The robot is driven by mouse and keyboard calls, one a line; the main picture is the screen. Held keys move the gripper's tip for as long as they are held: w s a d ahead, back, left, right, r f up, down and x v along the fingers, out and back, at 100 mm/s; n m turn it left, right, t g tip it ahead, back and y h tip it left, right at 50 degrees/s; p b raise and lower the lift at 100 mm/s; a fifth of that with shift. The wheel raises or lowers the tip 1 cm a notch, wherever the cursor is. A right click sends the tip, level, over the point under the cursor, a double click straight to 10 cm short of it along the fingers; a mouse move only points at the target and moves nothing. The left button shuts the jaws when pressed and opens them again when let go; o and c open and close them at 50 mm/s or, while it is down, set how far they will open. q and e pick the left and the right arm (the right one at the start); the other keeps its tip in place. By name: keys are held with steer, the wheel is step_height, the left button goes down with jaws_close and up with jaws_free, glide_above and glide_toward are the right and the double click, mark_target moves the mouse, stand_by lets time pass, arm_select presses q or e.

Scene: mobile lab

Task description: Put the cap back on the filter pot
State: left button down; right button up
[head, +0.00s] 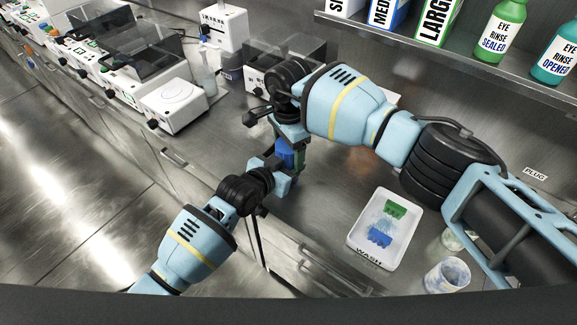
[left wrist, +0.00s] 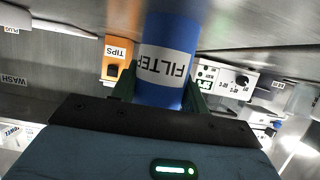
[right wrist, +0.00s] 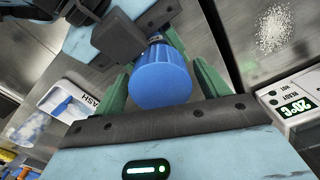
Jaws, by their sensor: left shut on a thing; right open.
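The filter pot is a blue cylinder (left wrist: 168,85) with a white FILTER label, upside down in the left wrist view. It also shows small in the head view (head: 286,153). My left gripper (left wrist: 162,92) is shut on the pot and holds it above the bench front. The blue ribbed cap (right wrist: 160,80) fills the middle of the right wrist view. My right gripper (right wrist: 161,82) is open, with its green fingers on either side of the cap. The cap appears in line with the pot, but I cannot tell whether it is seated or screwed on.
A white WASH tray (head: 357,236) with a green and a blue piece lies on the bench to the right. A glass jar (head: 447,276) stands near the front edge. White instruments (head: 173,105) line the bench at left. Bottles and boxes stand on the shelf (head: 470,58) above.

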steer(key=shift+f, duration=0.2)
steer(key=c, duration=1)
steer(key=shift+m, duration=1.7)
steer(key=o, duration=1.1)
